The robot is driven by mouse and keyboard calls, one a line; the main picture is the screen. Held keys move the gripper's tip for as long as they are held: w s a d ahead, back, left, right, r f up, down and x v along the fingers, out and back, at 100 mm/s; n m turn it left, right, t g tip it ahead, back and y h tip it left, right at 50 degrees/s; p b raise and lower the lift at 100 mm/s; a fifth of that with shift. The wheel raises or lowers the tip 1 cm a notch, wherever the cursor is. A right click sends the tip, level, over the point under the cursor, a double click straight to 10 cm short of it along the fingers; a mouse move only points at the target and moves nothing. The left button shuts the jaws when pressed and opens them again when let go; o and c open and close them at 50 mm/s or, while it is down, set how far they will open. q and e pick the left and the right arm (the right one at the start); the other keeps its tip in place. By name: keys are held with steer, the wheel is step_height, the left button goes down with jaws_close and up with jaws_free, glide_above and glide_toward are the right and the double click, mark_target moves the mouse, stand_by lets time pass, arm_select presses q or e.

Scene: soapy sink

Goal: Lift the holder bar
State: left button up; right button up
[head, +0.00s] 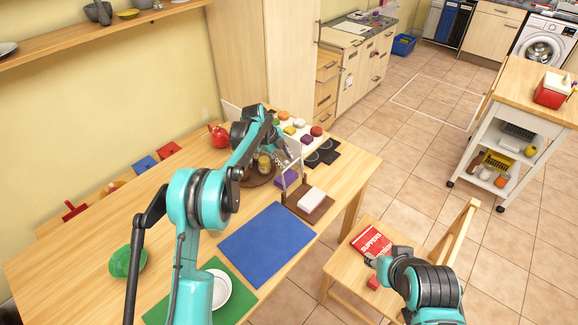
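The holder has a dark brown base (318,213) with a white block (311,199) on it, near the right edge of the wooden table. Thin upright parts (304,178) rise at its back left; which of them is the bar is too small to tell. My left gripper (283,158) is above and just behind the holder, at the end of the teal arm. It is small and partly hidden by its own wrist, so contact and finger opening are unclear. My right gripper (376,264) is low at the right, over the wooden chair, away from the holder; its fingers are hard to make out.
A blue mat (266,243) lies in front of the holder, and a green mat (241,291) with a white plate (220,288) lies nearer. Black round pads (325,153) and several coloured items lie behind. A red book (371,243) lies on the chair (343,267).

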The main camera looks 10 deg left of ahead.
arm_select(q)
steer(key=v, duration=0.5)
stand_by(0.3)
steer(key=s+a+r+n+t+y, duration=0.1)
steer(key=s+a+r+n, duration=0.1)
steer(key=s+r+n, duration=0.6)
steer(key=s+a+r+n+t+y, duration=0.1)
steer(key=s+r+n, duration=0.35)
steer(key=s, duration=0.75)
steer(key=s+a+f+n+t+y, duration=0.1)
steer(key=s+f+n, duration=0.2)
steer(key=s+n, duration=0.3)
steer(key=s+a+f+n+t, duration=0.1)
steer(key=s+n, duration=0.5)
steer(key=s, duration=0.9)
step_height(320, 180, down, 2)
steer(key=shift+s+a+f+y, duration=0.3)
steer(key=shift+a+y, duration=0.1)
steer(key=shift+a, duration=0.25)
